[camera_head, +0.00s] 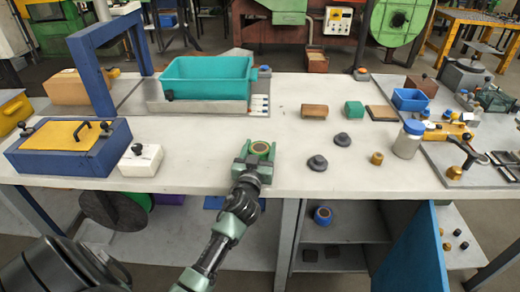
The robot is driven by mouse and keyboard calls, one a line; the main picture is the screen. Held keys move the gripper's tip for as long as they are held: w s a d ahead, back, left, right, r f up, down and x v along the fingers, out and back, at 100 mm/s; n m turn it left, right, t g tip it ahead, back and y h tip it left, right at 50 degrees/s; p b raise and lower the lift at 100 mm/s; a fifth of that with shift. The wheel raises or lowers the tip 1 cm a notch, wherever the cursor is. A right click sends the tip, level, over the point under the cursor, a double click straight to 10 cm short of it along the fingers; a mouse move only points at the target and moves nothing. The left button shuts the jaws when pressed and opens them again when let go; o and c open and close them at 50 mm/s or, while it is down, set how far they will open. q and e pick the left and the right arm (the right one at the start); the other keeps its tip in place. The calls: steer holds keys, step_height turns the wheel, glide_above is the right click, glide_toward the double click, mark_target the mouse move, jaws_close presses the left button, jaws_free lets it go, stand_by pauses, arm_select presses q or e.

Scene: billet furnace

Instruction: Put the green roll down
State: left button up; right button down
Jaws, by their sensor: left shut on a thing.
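The green roll (260,148) shows its round end with a brownish core. It is between the jaws of my left gripper (257,160), which is shut on it. The gripper is over the front middle of the pale worktable (210,140). I cannot tell whether the roll touches the table top. The jaws hide the lower part of the roll. My right gripper is not in view.
A teal bin (207,77) stands behind the gripper. A blue box with a yellow lid (68,147) and a white block (140,162) are left. Dark knobs (317,163), a brass piece (377,158) and a jar (409,139) are right. Clear table surrounds the gripper.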

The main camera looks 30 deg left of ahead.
arm_select(q)
steer(key=o, duration=1.4)
steer(key=shift+o, duration=0.2)
steer(key=shift+r, duration=0.15)
steer(key=v, duration=0.5)
steer(key=b+v, duration=0.1)
steer(key=v, duration=0.4)
steer(key=shift+s+d+f, duration=0.15)
steer(key=shift+s+f, duration=0.1)
steer(key=shift+s, duration=0.05)
steer(key=shift+s+d+r, duration=0.1)
steer(key=shift+s+d, duration=0.15)
steer(key=shift+s, duration=0.35)
